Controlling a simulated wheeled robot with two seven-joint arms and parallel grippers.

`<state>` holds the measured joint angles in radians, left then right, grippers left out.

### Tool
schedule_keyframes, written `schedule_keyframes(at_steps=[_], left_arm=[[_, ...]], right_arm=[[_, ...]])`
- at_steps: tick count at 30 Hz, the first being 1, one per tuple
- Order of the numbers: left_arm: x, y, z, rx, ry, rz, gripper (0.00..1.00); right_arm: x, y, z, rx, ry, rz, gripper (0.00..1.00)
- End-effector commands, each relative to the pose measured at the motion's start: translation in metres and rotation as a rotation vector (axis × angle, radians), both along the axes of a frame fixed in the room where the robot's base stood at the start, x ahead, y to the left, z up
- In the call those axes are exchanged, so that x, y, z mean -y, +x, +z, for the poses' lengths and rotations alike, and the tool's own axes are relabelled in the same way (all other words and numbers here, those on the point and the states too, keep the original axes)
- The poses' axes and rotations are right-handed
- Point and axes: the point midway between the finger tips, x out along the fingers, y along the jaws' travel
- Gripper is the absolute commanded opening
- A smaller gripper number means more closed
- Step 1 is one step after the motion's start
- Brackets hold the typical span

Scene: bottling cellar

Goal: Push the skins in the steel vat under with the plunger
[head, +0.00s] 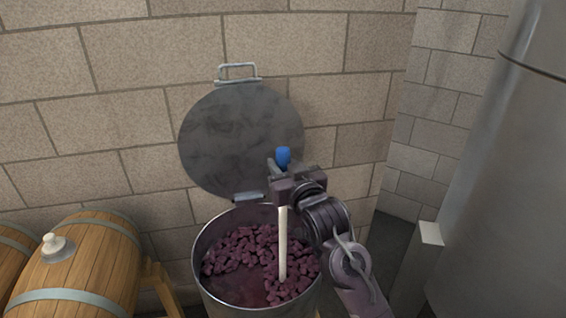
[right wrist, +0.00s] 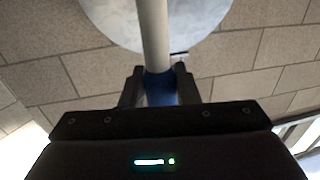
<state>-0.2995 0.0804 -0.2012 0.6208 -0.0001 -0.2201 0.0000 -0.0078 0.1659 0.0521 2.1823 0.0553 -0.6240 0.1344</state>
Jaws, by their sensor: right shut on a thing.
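The steel vat (head: 205,245) stands open below the right gripper, its round lid (head: 235,140) swung up against the wall. Dark purple skins (head: 232,252) lie in clumps in the vat, with a darker patch of liquid at the front left. My right gripper (head: 279,178) is above the vat, shut on the plunger (head: 283,240). The plunger's pale shaft runs down into the vat, and its lower end is hidden among the skins. Its blue top (head: 283,155) shows above the gripper. In the right wrist view the fingers hold a blue part of the plunger (right wrist: 160,88). My left gripper is not in view.
Wooden barrels (head: 85,262) with metal hoops lie at the lower left, one with a pale bung (head: 55,246). A large steel tank (head: 505,170) stands at the right. A block wall (head: 140,70) rises close behind the vat.

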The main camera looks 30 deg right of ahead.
Motion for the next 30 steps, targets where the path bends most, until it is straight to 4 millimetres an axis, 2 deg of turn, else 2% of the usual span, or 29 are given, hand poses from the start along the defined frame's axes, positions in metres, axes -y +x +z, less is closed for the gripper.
schedule_keyframes(at_steps=[15, 30], left_arm=[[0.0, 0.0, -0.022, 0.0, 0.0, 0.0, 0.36], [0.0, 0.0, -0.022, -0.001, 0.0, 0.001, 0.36]], right_arm=[[0.0, 0.0, -0.033, 0.005, 0.0, 0.0, 0.03], [0.0, 0.0, -0.034, 0.005, 0.0, 0.0, 0.03]])
